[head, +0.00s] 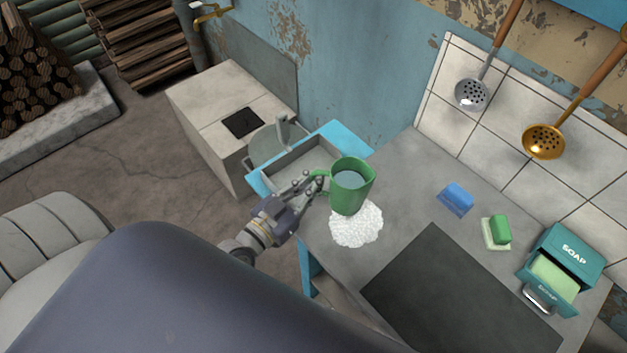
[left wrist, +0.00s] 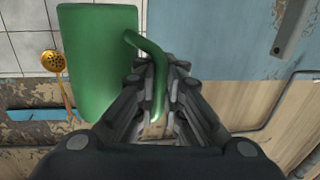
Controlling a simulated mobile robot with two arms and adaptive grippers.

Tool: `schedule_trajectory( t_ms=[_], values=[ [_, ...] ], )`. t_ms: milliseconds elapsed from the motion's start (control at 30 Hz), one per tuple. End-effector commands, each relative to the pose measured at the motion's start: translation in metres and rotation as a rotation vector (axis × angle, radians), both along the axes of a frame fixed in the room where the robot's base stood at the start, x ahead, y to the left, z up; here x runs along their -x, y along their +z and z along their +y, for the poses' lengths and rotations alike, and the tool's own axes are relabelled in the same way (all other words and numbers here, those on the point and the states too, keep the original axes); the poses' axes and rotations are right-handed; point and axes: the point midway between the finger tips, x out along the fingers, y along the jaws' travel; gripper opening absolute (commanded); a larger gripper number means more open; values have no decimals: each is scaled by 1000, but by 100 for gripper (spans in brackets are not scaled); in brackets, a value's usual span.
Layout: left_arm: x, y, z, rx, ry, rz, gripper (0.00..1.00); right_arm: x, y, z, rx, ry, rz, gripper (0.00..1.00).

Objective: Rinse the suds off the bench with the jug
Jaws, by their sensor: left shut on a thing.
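A green jug (head: 350,190) with grey-blue liquid visible inside it is in my left gripper (head: 316,184), which is shut on its handle. The jug looks roughly upright in the head view and overlaps the far edge of the white suds (head: 357,224); its height above them is hard to tell. The suds lie in a foamy patch on the grey bench (head: 403,196), near its left end. In the left wrist view the green jug (left wrist: 100,60) fills the left part, with its handle between the fingers (left wrist: 158,100). My right gripper is not in view.
A basin with a blue rim (head: 345,137) adjoins the bench's left end. A blue brush or scraper (head: 456,200), a green sponge (head: 501,229) and a teal soap box (head: 570,250) stand to the right. A dark panel (head: 455,300) covers the near bench. Two skimmers (head: 471,94) hang on the tiles.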

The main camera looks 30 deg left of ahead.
Motion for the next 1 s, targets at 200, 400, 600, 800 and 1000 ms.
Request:
schedule_trajectory(
  t_ms=[200,400,600,800,1000],
  values=[
    [0,-11,0,3,1,-2,0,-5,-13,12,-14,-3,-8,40],
    [-1,-5,2,-38,1,-13,0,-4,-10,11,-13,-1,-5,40],
    [-2,4,6,-127,1,-35,0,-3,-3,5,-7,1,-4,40],
    [-3,13,10,-222,2,-58,0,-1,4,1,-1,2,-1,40],
    [-3,22,12,-331,1,-83,0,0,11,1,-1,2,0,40]
  ],
)
